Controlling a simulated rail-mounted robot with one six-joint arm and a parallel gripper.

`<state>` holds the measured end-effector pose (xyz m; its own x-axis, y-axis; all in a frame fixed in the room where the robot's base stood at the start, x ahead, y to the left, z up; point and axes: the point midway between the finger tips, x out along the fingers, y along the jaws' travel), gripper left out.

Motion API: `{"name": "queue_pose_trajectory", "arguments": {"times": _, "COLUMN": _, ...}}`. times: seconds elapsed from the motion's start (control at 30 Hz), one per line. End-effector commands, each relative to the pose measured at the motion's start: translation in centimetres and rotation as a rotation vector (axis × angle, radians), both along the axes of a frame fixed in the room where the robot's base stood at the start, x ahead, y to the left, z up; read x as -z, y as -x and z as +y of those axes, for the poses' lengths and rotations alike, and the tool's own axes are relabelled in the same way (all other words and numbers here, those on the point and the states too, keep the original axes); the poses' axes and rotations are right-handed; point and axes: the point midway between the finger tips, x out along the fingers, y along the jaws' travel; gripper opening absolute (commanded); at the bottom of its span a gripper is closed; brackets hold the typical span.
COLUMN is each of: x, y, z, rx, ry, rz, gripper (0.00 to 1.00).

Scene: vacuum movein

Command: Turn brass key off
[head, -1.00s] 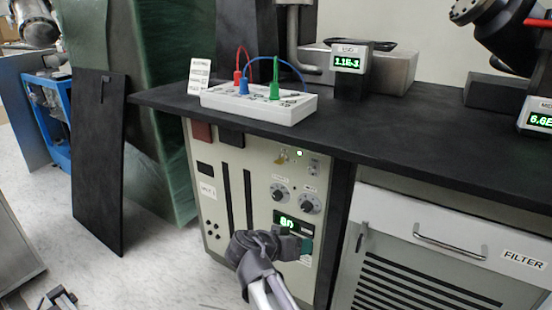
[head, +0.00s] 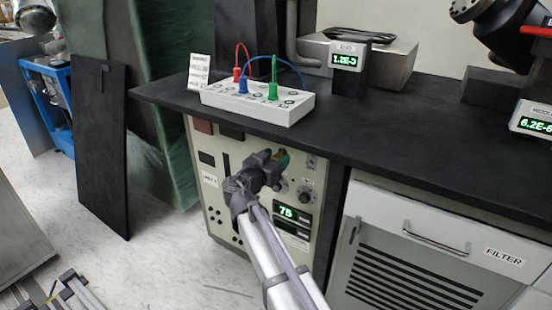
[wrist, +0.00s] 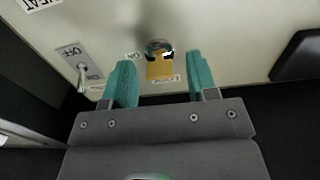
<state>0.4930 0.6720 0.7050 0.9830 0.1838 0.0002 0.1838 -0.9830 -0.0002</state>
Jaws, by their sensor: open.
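The brass key (wrist: 160,68) sits in its round lock on the pale control panel in the wrist view, near the top middle. My gripper (wrist: 162,80) is open, with one teal finger on each side of the key and a visible gap to both. The fingers point at the panel. In the head view my gripper (head: 283,158) is at the upper part of the cabinet front (head: 228,205) and hides the key. I cannot tell from these views how deep the fingers reach past the key.
A toggle switch (wrist: 82,76) is left of the key in the wrist view. Below my gripper in the head view are a knob (head: 304,195) and a green display (head: 286,213). The black worktop (head: 350,130) overhangs just above, carrying a white box (head: 270,104) with cables.

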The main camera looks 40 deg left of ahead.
Motion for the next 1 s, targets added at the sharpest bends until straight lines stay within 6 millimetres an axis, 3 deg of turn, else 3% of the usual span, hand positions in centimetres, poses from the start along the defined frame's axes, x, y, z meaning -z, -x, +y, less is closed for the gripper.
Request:
{"name": "queue_pose_trajectory", "arguments": {"times": 0.27, "x": 0.00, "y": -0.38, "z": 0.02, "rx": 0.000, "ry": 0.000, "rz": 0.000, "gripper": 0.53}}
{"name": "queue_pose_trajectory", "arguments": {"times": 0.77, "x": 0.00, "y": -0.35, "z": 0.02, "rx": 0.000, "ry": 0.000, "rz": 0.000, "gripper": 0.05}}
{"name": "queue_pose_trajectory", "arguments": {"times": 1.0, "x": 0.01, "y": -0.35, "z": 0.00, "rx": 0.000, "ry": 0.014, "rz": -0.003, "gripper": 0.04}}
